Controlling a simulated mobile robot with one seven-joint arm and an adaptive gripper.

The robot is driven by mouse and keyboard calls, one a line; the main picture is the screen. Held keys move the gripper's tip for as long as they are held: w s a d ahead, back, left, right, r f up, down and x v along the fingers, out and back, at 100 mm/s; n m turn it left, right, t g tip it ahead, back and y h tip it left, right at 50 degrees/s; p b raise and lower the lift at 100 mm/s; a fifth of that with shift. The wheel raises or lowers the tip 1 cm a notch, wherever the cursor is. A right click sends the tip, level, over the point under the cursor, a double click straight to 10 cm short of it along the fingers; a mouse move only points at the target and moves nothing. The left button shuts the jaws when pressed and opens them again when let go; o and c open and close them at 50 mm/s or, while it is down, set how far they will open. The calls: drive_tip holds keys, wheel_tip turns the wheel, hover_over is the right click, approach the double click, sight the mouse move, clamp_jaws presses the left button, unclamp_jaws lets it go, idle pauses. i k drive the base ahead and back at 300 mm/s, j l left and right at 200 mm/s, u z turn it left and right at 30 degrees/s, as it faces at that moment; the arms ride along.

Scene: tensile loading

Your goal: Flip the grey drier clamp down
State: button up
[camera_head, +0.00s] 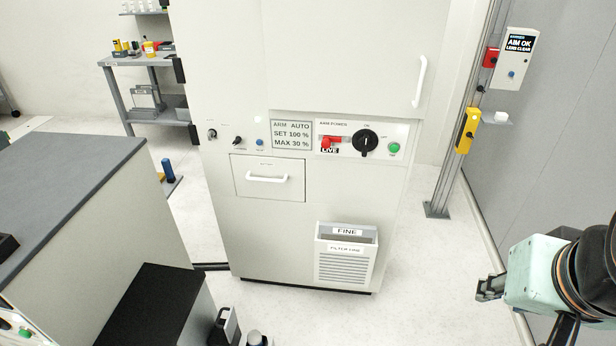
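My gripper (488,289) is at the lower right, at the end of a mint-green wrist. Its dark fingers point left over the floor and touch nothing that I can see. They are too small and side-on to tell whether they are open or shut. I cannot make out a grey drier clamp with certainty in this view. A tall white cabinet (330,205) stands in the middle, with a panel of switches and a white drawer (268,189). A grey-edged bin marked FINE (347,231) is low on its front.
A dark-topped bench (60,185) and a black block (155,305) fill the lower left. A grey post (455,160) with a yellow box (467,130) stands right of the cabinet. A shelf (145,115) is at the back left. Floor between cabinet and gripper is clear.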

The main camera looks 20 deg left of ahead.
sight(230, 326)
drive_tip(key=k+j, duration=0.15)
drive_tip(key=j, duration=0.25)
drive_tip(key=k+j, duration=0.2)
drive_tip(key=j, duration=0.2)
drive_tip(key=k+j, duration=0.15)
drive_tip(key=j, duration=0.3)
drive_tip(key=k+j, duration=0.2)
drive_tip(key=j, duration=0.2)
drive_tip(key=k+j, duration=0.15)
drive_tip(key=j, duration=0.25)
drive_tip(key=k+j, duration=0.15)
drive_tip(key=j, duration=0.25)
drive_tip(key=k+j, duration=0.2)
drive_tip(key=j, duration=0.2)
drive_tip(key=k+j, duration=0.15)
drive_tip(key=j, duration=0.3)
drive_tip(key=i+l+z, duration=0.25)
drive_tip(key=i+l, duration=0.1)
drive_tip(key=l, duration=0.05)
